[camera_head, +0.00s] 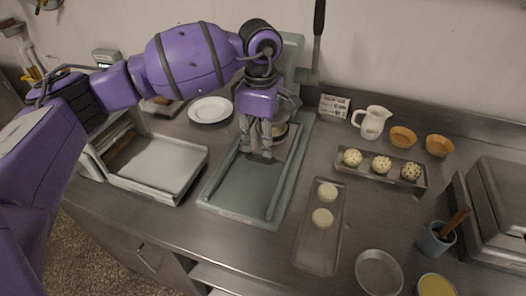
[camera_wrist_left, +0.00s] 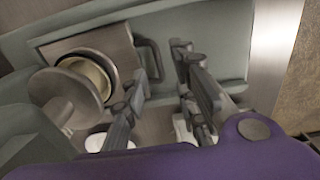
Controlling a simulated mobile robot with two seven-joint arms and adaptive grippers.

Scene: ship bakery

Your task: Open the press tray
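The press (camera_head: 252,215) is a grey-green frame with a long flat bed and an upright column at the back. Its press tray (camera_wrist_left: 121,42) is a metal plate with a round pale-lined cup (camera_wrist_left: 88,68) and a dark bar handle (camera_wrist_left: 151,57) on one edge. In the head view the tray (camera_head: 291,143) is at the back end of the bed, partly hidden by my gripper. My left gripper (camera_head: 257,152) points down in front of the tray. In the wrist view its fingers (camera_wrist_left: 162,65) are apart, with the handle near the left fingertip. I cannot tell whether they touch. My right gripper is out of view.
A shallow metal tray (camera_head: 160,165) stands left of the press, with a white plate (camera_head: 210,109) behind. Right of it lie a tray with two dough rounds (camera_head: 318,245), a tray of spotted balls (camera_head: 368,173) and a white jug (camera_head: 372,122).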

